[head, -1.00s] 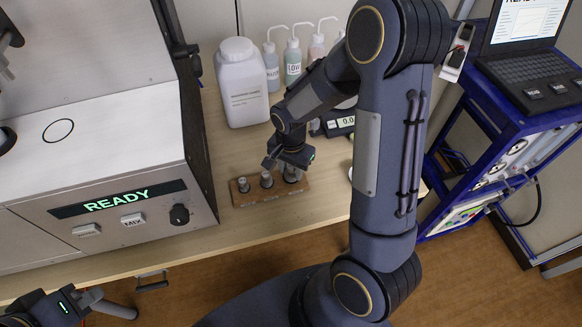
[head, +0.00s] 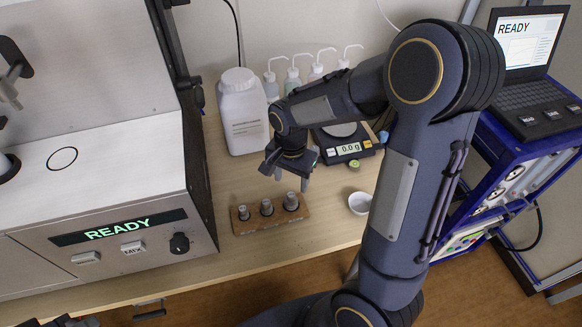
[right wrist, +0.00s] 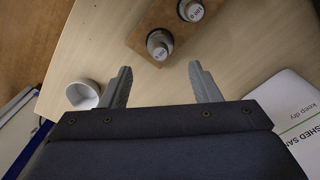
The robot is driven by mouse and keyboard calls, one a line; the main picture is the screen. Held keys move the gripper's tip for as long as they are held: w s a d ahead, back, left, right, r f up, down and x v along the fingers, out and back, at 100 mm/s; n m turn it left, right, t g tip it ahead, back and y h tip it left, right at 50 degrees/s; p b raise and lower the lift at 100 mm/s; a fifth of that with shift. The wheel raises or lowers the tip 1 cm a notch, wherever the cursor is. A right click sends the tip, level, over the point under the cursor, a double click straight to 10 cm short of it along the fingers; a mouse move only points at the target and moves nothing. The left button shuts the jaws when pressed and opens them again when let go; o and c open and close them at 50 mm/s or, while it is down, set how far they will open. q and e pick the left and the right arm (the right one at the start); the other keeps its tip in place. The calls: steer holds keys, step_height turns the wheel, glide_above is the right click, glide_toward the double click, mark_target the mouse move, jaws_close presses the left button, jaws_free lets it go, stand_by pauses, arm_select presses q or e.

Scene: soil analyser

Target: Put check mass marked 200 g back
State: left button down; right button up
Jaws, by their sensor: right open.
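A wooden block (head: 271,223) on the bench holds three grey check masses upright in a row: a left one (head: 244,212), a middle one (head: 266,207) and a larger right one (head: 291,201). My right gripper (head: 291,180) is open and empty, above and behind the right mass. In the right wrist view, a labelled mass (right wrist: 159,44) stands in the block just beyond the spread fingertips (right wrist: 160,68), with another mass (right wrist: 191,10) beyond it. The labels are too small to read surely. Only a dark sliver of my left arm's end shows at the bottom left; its fingers are hidden.
A balance (head: 347,149) reading 0.0 g stands behind on the right. A white bowl (head: 360,203) is right of the block. A large white bottle (head: 243,112) and several wash bottles stand at the back. The analyser (head: 125,215) reads READY at left.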

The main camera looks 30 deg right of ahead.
mark_target(291, 195)
steer(key=s+a+r+n+t+y, duration=0.2)
steer(key=s+r+n, duration=0.3)
steer(key=s, duration=0.3)
steer(key=s+a+r+n+t+y, duration=0.1)
steer(key=s+a+r+n+t, duration=0.1)
steer(key=s+r+n, duration=0.3)
steer(key=s+r+t, duration=0.1)
steer(key=s+r, duration=0.1)
steer(key=s, duration=0.2)
steer(key=shift+t+y, duration=0.3)
steer(key=shift+y, duration=0.1)
stand_by(0.4)
